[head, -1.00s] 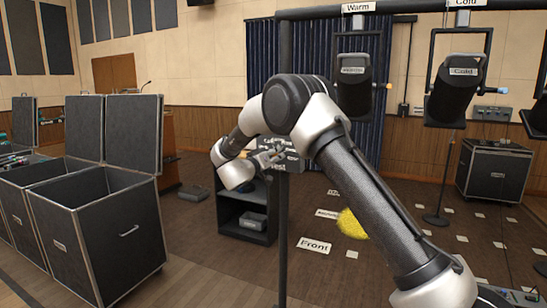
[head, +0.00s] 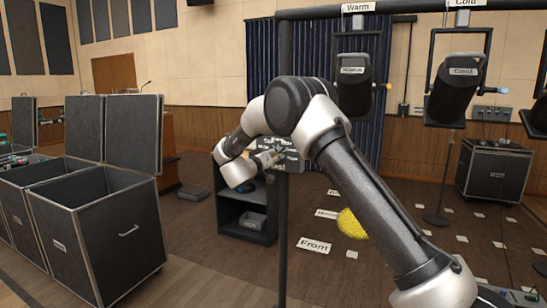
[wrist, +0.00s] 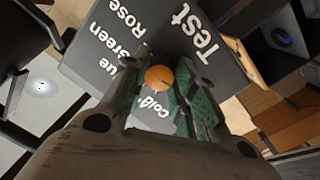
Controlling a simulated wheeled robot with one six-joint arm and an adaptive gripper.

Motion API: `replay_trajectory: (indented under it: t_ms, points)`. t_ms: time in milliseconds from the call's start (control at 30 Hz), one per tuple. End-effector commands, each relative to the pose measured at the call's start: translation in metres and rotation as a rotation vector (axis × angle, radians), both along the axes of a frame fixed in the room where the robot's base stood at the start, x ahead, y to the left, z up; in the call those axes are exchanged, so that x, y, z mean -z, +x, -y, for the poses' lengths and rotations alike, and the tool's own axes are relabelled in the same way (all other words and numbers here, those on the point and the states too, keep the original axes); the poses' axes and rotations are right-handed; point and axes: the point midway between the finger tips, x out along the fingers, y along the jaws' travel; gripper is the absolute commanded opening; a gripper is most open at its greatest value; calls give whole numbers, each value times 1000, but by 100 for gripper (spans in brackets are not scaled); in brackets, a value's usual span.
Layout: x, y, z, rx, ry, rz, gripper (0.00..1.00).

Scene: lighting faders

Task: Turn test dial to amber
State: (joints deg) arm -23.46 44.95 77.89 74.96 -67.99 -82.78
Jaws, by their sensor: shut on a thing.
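The test dial (wrist: 158,77) is a round orange knob on a dark box (wrist: 110,60) in the wrist view. White words on the box include Test, Rose, Green and Cold; one ending in "ue" is cut off, and the Amber word is not readable. My gripper (wrist: 158,88) has its green-padded fingers on either side of the dial and is shut on it. In the head view the box (head: 290,163) sits on a dark post, with my gripper (head: 268,158) at its front. The dial itself is too small to tell there.
Hanging lamps labelled Warm (head: 353,85) and Cold (head: 458,92) are above and right of the box. Large open road cases (head: 95,235) are at left. Floor signs (head: 314,246) lie to the right.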

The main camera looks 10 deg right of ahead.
Motion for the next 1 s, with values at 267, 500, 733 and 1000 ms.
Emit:
replay_trajectory:
  t_ms: [267, 500, 733, 1000]
  points:
    - [0, 0, 0, 0, 116, 83, 3]
    - [0, 0, 0, 1, 291, 209, 3]
    - [0, -1, 0, 0, 469, 338, 3]
    - [0, -1, 0, 1, 676, 488, 3]
